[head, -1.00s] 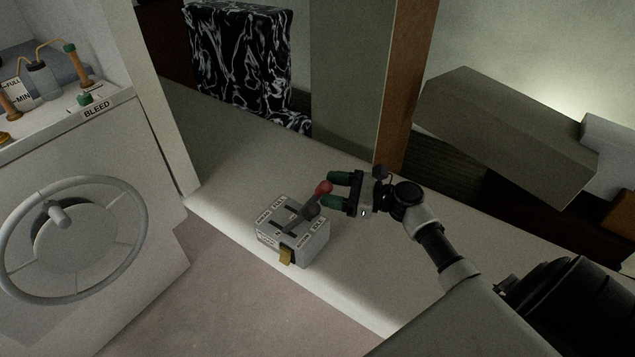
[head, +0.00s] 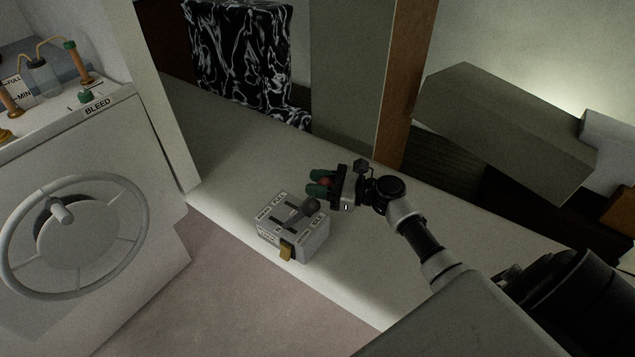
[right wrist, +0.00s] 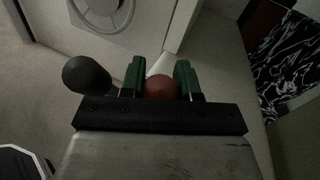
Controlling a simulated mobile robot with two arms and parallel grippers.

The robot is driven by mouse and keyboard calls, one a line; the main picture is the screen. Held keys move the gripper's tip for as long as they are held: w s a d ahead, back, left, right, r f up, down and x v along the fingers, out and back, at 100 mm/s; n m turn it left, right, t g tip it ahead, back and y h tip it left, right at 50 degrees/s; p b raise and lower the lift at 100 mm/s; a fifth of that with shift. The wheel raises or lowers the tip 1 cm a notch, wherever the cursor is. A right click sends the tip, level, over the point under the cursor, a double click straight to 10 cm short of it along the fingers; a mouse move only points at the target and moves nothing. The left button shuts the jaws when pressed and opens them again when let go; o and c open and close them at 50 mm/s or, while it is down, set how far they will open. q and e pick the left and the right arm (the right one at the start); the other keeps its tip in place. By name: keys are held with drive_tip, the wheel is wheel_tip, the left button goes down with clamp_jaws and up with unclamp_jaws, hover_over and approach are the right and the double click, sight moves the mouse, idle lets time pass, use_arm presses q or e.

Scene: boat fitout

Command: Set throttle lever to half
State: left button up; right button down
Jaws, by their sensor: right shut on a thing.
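The grey throttle box (head: 293,240) stands on the pale bench, with slots and labels on its top and a yellow tab on its front. A lever with a dark knob (head: 309,206) leans to the right over the box; this knob also shows in the right wrist view (right wrist: 86,75). My right gripper (head: 320,184) is shut on a red knob (right wrist: 161,88), which sits between its green fingers just behind the box's top. The red knob's shaft is mostly hidden in the head view. My left gripper is out of view.
A white console with a grey wheel (head: 75,235) stands at the left. A wooden post (head: 405,85) and a grey slanted block (head: 505,135) stand behind my right arm. The bench (head: 225,150) is clear behind the box.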

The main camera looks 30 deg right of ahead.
drive_tip(key=w+a+r+g+h+p, duration=0.1)
drive_tip(key=w+a+g+h+p, duration=0.1)
drive_tip(key=w+p, duration=0.3)
drive_tip(key=shift+w+a+r+m+p, duration=0.35)
drive_tip(key=shift+w+a, duration=0.3)
drive_tip(key=shift+w, duration=0.55)
drive_tip(key=shift+f, duration=0.15)
drive_tip(key=c, duration=1.1)
unclamp_jaws()
drive_tip(key=o, duration=0.3)
drive_tip(key=shift+w+f, duration=0.1)
drive_tip(key=shift+w, duration=0.1)
drive_tip(key=b+v, duration=0.2)
drive_tip(key=v, duration=0.9)
